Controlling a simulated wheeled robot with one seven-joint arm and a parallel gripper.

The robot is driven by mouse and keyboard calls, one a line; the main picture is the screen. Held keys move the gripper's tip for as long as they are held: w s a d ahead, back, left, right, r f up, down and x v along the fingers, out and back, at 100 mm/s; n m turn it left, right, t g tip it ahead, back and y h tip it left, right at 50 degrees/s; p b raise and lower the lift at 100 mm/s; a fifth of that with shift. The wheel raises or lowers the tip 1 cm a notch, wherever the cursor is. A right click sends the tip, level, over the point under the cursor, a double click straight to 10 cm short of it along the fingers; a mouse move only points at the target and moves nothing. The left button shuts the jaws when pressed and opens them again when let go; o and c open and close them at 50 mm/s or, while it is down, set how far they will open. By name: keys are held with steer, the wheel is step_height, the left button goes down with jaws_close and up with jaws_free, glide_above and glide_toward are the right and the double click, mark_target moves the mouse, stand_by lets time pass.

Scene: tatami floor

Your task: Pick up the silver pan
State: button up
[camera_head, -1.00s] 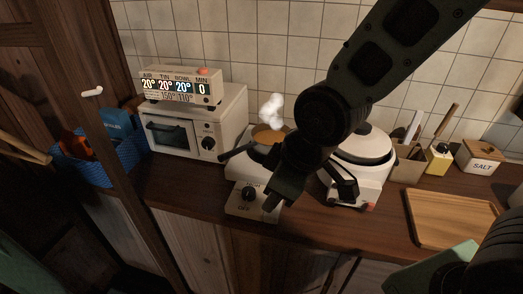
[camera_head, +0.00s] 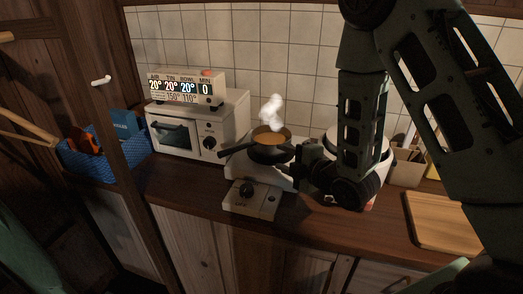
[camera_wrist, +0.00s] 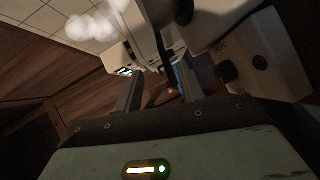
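The pan (camera_head: 270,153) sits on the white hot plate (camera_head: 249,198) in the head view. It looks dark outside, holds an orange-brown liquid, and its dark handle points left. White steam (camera_head: 271,112) rises above it. My gripper (camera_head: 304,163) is at the right side of the pan, low over the counter, pointing left. Whether it touches the pan cannot be told. In the wrist view my gripper's two fingers (camera_wrist: 159,88) stand apart with nothing clearly held. A dark strip, perhaps the pan handle (camera_wrist: 165,50), shows beyond and between the fingertips.
A toaster oven (camera_head: 196,132) with a display box (camera_head: 186,88) stands left of the hot plate. A white rice cooker (camera_head: 377,165) is behind my arm at the right. A blue basket (camera_head: 92,165) is far left. A wooden board (camera_head: 445,222) lies at the right.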

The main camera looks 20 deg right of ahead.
mark_target(252, 145)
steer(key=b+x, duration=0.2)
steer(key=b, duration=0.4)
steer(key=shift+f, duration=0.25)
steer(key=shift+w+b, duration=0.1)
steer(key=shift+b, duration=0.5)
steer(key=p+x, duration=0.1)
steer(key=x, duration=0.4)
steer(key=p+x, duration=0.1)
steer(key=x, duration=0.4)
steer(key=p+x, duration=0.1)
steer(key=x, duration=0.4)
steer(key=shift+r, duration=0.3)
jaws_close()
